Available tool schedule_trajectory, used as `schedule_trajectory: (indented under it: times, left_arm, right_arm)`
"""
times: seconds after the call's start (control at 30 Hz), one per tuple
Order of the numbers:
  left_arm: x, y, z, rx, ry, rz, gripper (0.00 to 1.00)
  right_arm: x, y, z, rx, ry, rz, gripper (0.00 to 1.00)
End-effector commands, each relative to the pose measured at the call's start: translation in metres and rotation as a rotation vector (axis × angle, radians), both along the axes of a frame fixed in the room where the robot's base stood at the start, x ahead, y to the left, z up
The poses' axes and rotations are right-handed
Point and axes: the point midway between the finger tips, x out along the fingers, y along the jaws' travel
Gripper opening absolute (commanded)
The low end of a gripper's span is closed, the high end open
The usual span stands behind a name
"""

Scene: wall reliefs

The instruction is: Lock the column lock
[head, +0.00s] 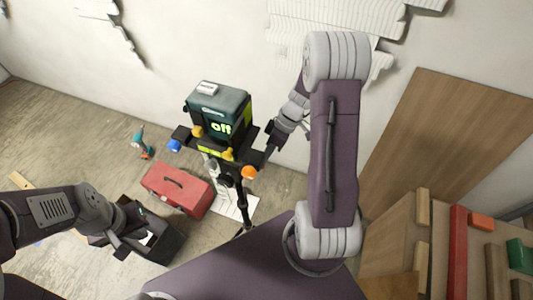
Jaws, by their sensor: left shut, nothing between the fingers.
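A dark device (228,105) with a lit green "off" display stands on a black column (243,205) near the wall. Blue (173,145), yellow (228,154) and orange (249,172) knobs sit around its lower frame. I cannot tell which part is the column lock. My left gripper (118,246) is shut and empty at the lower left, above a dark open box and apart from the device. My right gripper (268,148) is beside the device's right side, close to the orange knob. Its fingers are too small to tell open from shut, and contact is unclear.
A red toolbox (176,190) stands on the floor left of the column. The dark box (150,240) is below it. A teal drill (139,143) lies farther left. Wooden boards (425,150) and coloured blocks (458,250) fill the right. White reliefs (335,20) are on the wall.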

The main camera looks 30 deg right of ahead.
Motion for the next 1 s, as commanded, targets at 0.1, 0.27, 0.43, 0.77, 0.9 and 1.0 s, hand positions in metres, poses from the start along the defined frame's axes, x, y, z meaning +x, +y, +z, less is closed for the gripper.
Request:
schedule_trajectory:
  times: [0.1,0.27,0.43,0.77,0.9,1.0]
  left_arm:
    - [0.0,0.0,-0.001,0.0,0.0,0.0,0.0]
    - [0.0,0.0,-0.002,0.0,0.0,0.0,0.0]
    - [0.0,0.0,-0.003,0.0,0.0,0.0,0.0]
    - [0.0,0.0,-0.009,0.0,0.0,0.0,0.0]
    - [0.0,0.0,-0.015,0.0,0.0,0.0,0.0]
    - [0.0,0.0,-0.022,0.0,0.0,0.0,0.0]
  right_arm:
    - [0.0,0.0,-0.002,0.02,0.018,-0.001,0.0]
    - [0.0,0.0,-0.004,0.038,0.033,-0.002,0.0]
    - [0.0,0.0,-0.006,0.061,0.052,-0.001,0.0]
    - [0.0,-0.001,-0.018,0.176,0.151,-0.001,0.0]
    - [-0.001,0.001,-0.028,0.269,0.231,-0.002,0.0]
    - [-0.002,0.002,-0.035,0.341,0.292,-0.002,0.0]
